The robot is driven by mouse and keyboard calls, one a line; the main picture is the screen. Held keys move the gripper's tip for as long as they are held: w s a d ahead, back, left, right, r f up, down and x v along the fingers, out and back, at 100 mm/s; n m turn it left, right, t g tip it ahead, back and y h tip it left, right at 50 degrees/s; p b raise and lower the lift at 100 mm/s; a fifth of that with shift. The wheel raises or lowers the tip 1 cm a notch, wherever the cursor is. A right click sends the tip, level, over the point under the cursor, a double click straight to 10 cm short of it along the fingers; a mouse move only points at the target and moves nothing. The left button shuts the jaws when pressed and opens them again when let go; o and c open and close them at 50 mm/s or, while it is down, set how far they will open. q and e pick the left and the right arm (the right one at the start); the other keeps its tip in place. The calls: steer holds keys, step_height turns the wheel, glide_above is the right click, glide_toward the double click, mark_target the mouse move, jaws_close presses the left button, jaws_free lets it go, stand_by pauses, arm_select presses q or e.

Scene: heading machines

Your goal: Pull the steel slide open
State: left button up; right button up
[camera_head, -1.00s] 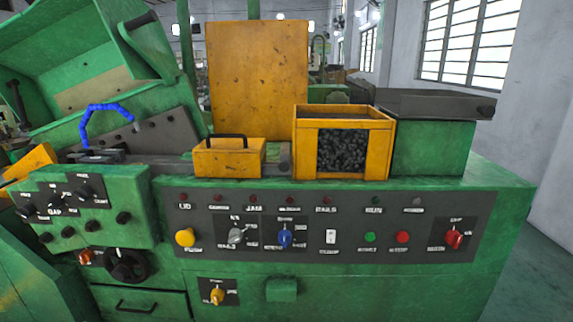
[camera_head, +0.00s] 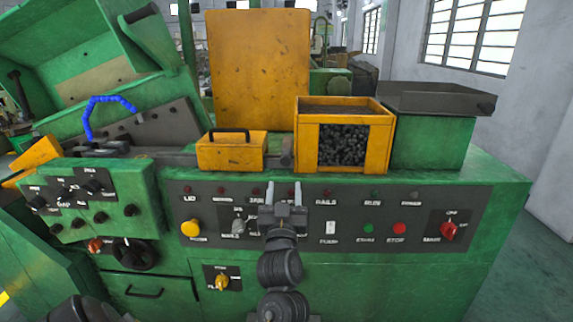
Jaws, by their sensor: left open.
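A flat dark steel slide (camera_head: 432,98) lies on top of the green box at the right end of the machine. It covers the box top, and a small dark knob (camera_head: 486,108) shows at its right end. My left gripper (camera_head: 284,188) is in front of the control panel at the middle, fingers pointing up and apart, with nothing between them. It is below and to the left of the slide, well apart from it. It hides part of the panel. My right gripper is not in view.
A yellow bin of dark parts (camera_head: 388,140) stands just left of the green box (camera_head: 435,145). A smaller yellow box with a black handle (camera_head: 231,152) stands further left. The control panel (camera_head: 415,205) has several knobs and buttons. The floor at the right is clear.

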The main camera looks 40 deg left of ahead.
mark_target(286, 163)
arm_select(q)
steer(key=p+x, duration=0.2)
steer(key=x, duration=0.7)
steer(key=shift+c, duration=0.3)
jaws_close()
